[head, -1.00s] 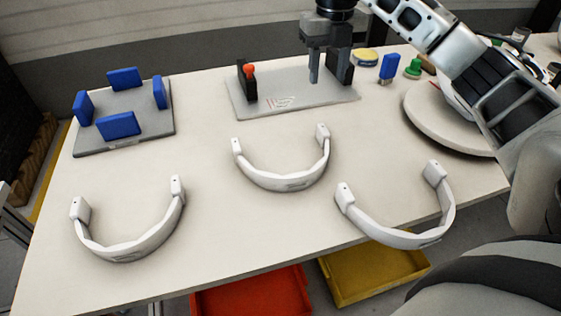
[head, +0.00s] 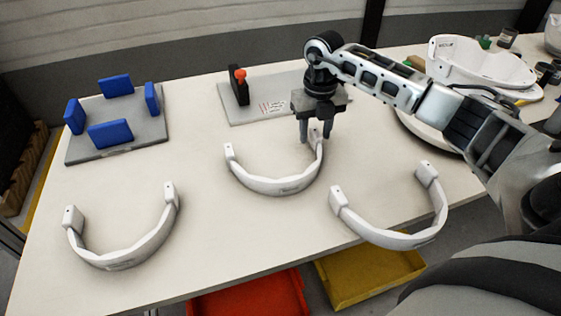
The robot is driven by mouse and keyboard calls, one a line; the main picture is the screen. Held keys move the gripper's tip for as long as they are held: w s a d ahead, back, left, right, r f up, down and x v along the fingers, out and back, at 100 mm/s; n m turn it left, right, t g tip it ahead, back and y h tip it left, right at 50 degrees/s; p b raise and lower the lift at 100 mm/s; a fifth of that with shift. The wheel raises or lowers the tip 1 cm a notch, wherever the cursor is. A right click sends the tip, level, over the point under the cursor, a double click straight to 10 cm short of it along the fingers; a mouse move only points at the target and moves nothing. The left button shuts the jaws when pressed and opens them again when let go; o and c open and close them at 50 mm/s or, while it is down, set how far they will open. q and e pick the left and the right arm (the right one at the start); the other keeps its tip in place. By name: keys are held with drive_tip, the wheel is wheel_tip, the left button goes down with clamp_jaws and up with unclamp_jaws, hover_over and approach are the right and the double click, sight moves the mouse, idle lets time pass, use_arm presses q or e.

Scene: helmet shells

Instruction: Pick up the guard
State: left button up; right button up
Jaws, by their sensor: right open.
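Three white curved guards lie on the table. The middle guard (head: 275,186) is U-shaped, with its two ends pointing to the back. Another guard (head: 125,255) lies at the front left, and a third guard (head: 400,239) lies at the front right, near the table's front edge. My right gripper (head: 316,138) points down at the right end of the middle guard, with its fingers apart. It covers part of that end; I cannot tell whether the fingers touch it. My left gripper is not in view.
A grey plate with blue blocks (head: 110,132) stands at the back left. A grey fixture plate (head: 240,115) with an orange-topped black post (head: 241,88) is behind my gripper. A white helmet shell (head: 480,65) is at the back right. Red (head: 255,298) and yellow (head: 370,275) bins sit below the front edge.

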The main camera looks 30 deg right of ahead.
drive_tip(key=shift+f, duration=0.65)
clamp_jaws()
drive_tip(key=shift+r, duration=0.1)
